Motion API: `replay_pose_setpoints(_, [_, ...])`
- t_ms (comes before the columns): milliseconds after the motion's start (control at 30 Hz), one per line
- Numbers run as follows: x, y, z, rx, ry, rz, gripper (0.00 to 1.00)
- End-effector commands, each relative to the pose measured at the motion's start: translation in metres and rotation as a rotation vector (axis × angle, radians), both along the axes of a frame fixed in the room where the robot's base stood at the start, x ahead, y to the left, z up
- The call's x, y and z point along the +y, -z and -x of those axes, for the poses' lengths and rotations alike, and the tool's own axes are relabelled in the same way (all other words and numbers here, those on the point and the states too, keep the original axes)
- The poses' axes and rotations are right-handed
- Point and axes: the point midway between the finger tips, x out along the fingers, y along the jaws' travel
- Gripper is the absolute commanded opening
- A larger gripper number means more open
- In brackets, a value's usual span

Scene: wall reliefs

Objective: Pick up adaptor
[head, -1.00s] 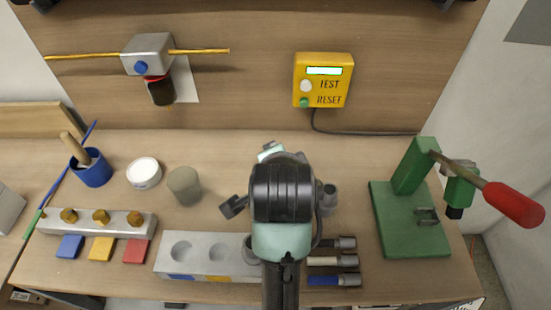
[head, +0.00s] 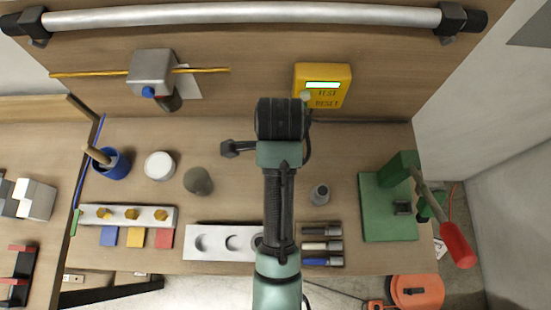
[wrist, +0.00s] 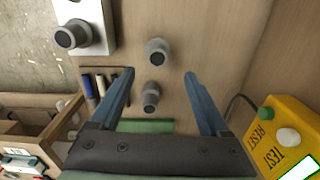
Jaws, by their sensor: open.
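Two small dark grey stepped cylinders stand on the bench in the wrist view: one farther up (wrist: 158,52) and one lower down (wrist: 151,97). Either could be the adaptor; I cannot tell which. One grey cylinder (head: 320,194) also shows in the head view, right of my arm. My gripper (wrist: 158,73) is open and empty, its blue fingers spread wide. In the picture, both cylinders lie between or just beyond the fingertips, apart from them. My arm hides the gripper and part of the bench in the head view.
A pale block with round holes (head: 220,243) holds a grey part (wrist: 73,34). Tools with coloured handles (head: 322,246) lie beside it. A green press (head: 388,215) stands right. The yellow test box (head: 323,87) is on the wall. A grey cup (head: 198,181) stands left.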

Motion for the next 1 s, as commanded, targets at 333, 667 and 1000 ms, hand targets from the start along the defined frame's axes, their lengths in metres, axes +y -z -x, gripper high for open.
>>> replay_pose_setpoints(333, [0.0,0.059,0.0,0.002,-0.001,0.0,0.8])
replay_pose_setpoints(667, [0.003,0.086,0.002,0.002,-0.002,0.0,0.8])
replay_pose_setpoints(1000, [0.005,0.124,0.002,-0.003,-0.002,0.0,0.8])
